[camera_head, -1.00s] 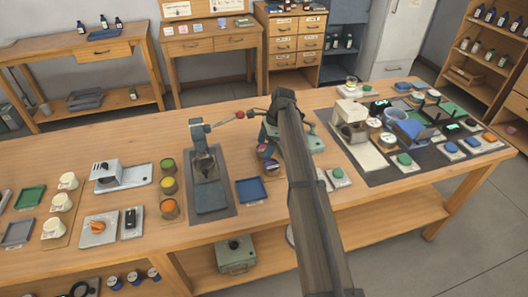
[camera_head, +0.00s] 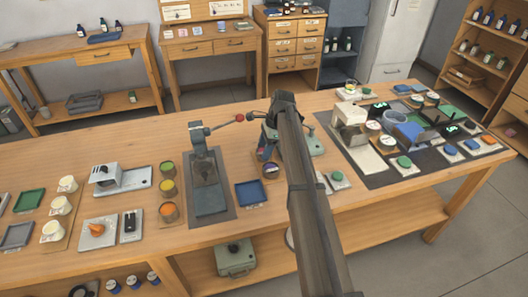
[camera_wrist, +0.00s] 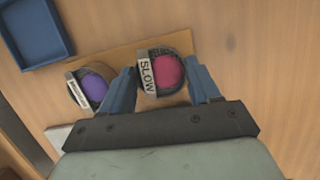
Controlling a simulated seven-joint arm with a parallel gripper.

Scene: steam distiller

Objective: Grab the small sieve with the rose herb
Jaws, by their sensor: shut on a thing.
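The small sieve with the rose herb (camera_wrist: 169,72) is a round dark cup with pink-red content and a white label reading "SLOW". In the wrist view it sits between the two blue fingers of my gripper (camera_wrist: 165,84), which is shut on it. I cannot tell whether it touches the board below. A similar sieve with purple herb (camera_wrist: 94,87) stands just to its left, outside the fingers. In the head view the purple one (camera_head: 270,170) shows beside my arm, while my gripper and the rose sieve are mostly hidden behind the arm.
A blue tray (camera_wrist: 35,30) lies near the sieves, also seen in the head view (camera_head: 250,192). A press-like device with a red-knobbed lever (camera_head: 206,175) stands left of it. Yellow, green and orange cups (camera_head: 168,189) stand farther left. A dark mat with instruments (camera_head: 375,173) is at right.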

